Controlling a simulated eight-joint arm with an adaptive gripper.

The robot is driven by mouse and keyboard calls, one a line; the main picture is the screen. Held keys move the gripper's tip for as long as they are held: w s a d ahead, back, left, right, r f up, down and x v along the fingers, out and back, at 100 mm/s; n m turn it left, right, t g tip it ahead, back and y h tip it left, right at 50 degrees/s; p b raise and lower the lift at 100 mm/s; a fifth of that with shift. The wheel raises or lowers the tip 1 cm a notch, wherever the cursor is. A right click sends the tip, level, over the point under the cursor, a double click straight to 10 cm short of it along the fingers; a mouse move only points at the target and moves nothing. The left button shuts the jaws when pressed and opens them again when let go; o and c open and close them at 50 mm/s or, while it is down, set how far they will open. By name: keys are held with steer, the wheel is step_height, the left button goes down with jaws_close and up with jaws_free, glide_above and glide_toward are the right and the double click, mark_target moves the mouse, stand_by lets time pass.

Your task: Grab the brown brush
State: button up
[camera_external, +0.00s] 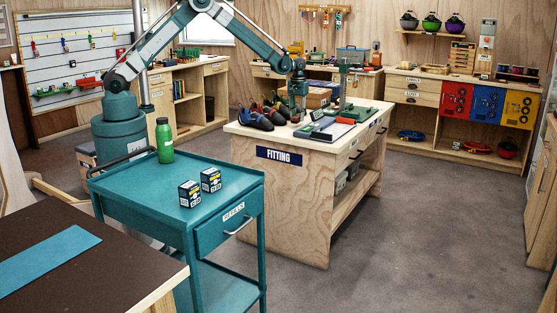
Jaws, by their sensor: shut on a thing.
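My gripper (298,103) is low over the back part of the FITTING bench (235,128), between the dark climbing shoes and the green stand. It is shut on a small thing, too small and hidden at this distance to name. I cannot make out the brown brush for certain; a small brownish patch shows at the bench top just under the gripper.
Climbing shoes (257,119) lie left of my gripper. A green stand (343,95) and a flat tray (325,129) are to its right, a brown box (316,96) behind. In front, a teal cart (222,172) carries a green bottle (164,140) and two small boxes.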

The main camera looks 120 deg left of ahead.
mark_target(298, 115)
steer(key=shift+r, duration=3.6)
